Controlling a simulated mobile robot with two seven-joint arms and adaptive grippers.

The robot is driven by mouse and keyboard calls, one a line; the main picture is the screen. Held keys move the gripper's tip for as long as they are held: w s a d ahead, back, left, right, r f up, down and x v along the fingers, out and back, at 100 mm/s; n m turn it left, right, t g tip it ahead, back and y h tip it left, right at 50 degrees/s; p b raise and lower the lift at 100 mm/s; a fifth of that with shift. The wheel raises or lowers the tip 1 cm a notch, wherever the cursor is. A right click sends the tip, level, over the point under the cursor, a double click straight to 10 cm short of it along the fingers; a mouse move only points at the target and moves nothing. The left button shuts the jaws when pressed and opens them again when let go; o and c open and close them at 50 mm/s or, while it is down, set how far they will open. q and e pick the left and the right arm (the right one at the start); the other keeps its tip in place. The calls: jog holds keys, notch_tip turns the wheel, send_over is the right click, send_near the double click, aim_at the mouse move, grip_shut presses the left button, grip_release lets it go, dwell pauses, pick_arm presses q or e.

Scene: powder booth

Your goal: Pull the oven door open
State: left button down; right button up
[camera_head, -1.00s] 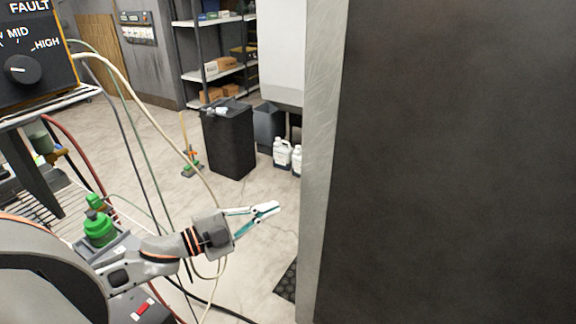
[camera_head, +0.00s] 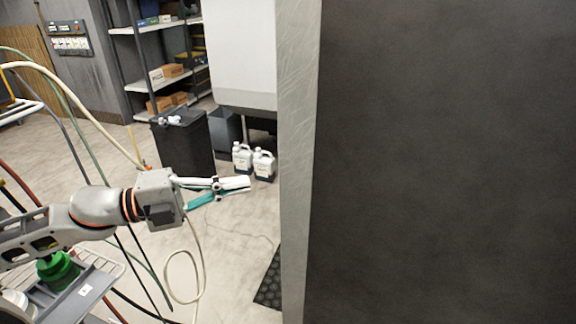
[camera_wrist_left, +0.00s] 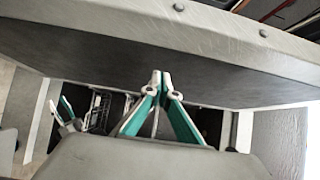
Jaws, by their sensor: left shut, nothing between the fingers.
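A large dark panel (camera_head: 440,160) with a pale, scratched metal edge (camera_head: 297,170) fills the right of the head view; it looks like the oven door. No handle shows on it. My left gripper (camera_head: 248,187) is shut and empty, left of this edge in the picture. Whether it touches the panel is unclear. In the left wrist view, the shut fingertips (camera_wrist_left: 161,76) overlap the dark face of a broad panel (camera_wrist_left: 190,65) with a bolted metal rim. A white and teal piece, seemingly my right gripper (camera_wrist_left: 64,115), shows small at the left there; its jaws are unclear.
White jugs (camera_head: 254,162) stand on the floor behind my left gripper, near a dark bin (camera_head: 183,145) and shelving (camera_head: 160,55). Hoses and cables (camera_head: 160,255) hang around the left arm. A black mat (camera_head: 269,280) lies by the panel's foot.

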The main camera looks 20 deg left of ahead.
pick_arm(q)
jog(key=p, duration=0.4)
send_near(310, 163)
jog(key=shift+s+d, duration=0.7)
jog(key=shift+d, duration=0.75)
jog(key=w, duration=0.2)
jog(key=w+d+p, duration=0.1)
jog(key=shift+w+d+r, duration=0.15)
jog(key=shift+w+d, duration=0.05)
jog(key=shift+w, duration=0.45)
pick_arm(e)
jog(key=shift+s+d+r+h, duration=0.2)
jog(key=shift+s+d+r, duration=0.1)
jog(key=shift+d+r, duration=0.3)
jog(key=shift+s+d+r+h, duration=0.2)
jog(key=shift+s+d+r, duration=0.05)
jog(key=shift+d+r, duration=0.25)
jog(key=shift+a+r, duration=0.1)
